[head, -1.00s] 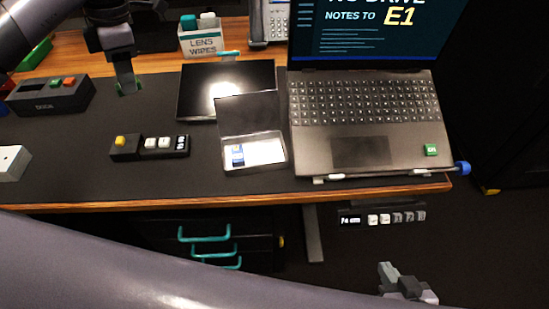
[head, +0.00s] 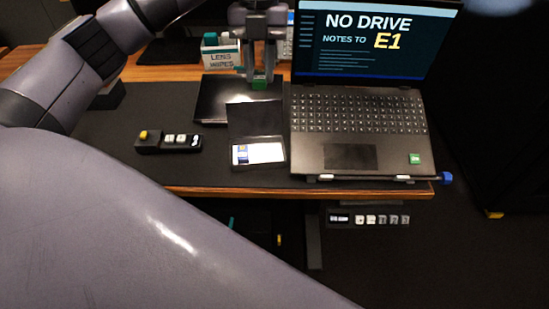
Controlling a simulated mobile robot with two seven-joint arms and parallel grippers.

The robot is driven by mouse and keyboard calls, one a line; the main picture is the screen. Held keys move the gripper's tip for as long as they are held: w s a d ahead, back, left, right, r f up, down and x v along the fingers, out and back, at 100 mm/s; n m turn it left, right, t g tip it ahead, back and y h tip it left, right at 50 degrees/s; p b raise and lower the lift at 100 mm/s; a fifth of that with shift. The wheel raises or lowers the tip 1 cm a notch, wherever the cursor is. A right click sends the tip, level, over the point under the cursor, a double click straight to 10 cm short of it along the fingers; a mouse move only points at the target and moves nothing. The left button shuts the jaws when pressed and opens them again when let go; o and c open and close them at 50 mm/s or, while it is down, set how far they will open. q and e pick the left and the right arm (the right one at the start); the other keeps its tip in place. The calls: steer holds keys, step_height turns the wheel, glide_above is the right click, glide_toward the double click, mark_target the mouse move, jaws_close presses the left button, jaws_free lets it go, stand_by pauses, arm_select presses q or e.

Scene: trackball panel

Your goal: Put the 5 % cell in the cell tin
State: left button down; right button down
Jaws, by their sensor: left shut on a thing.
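My left gripper (head: 260,78) points down over the dark flat pad behind the tin, shut on a small green cell (head: 259,86). The marking on this held cell cannot be read. The open cell tin (head: 284,163) lies on the desk mat just in front, with its dark lid (head: 255,117) raised at the back. My right gripper is out of view.
The open laptop (head: 390,150) stands right of the tin. The dark pad (head: 210,101) lies behind it. A small button box (head: 168,143) is to the left, and a lens wipes box (head: 220,58) behind. The mat between button box and tin is clear.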

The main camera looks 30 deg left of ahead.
arm_select(q)
steer(key=shift+d, duration=0.3)
steer(key=b, duration=0.1)
glide_above(267, 155)
step_height(267, 155, down, 14)
steer(key=shift+w+a+f, duration=0.15)
steer(key=shift+f, duration=2.75)
steer(key=shift+f+b, duration=0.1)
steer(key=shift+b, duration=0.25)
steer(key=c, duration=0.9)
jaws_free()
steer(key=shift+r, duration=0.2)
step_height(267, 155, up, 12)
steer(key=w, duration=0.1)
steer(key=shift+w+a, duration=0.3)
steer(key=shift+a, duration=0.15)
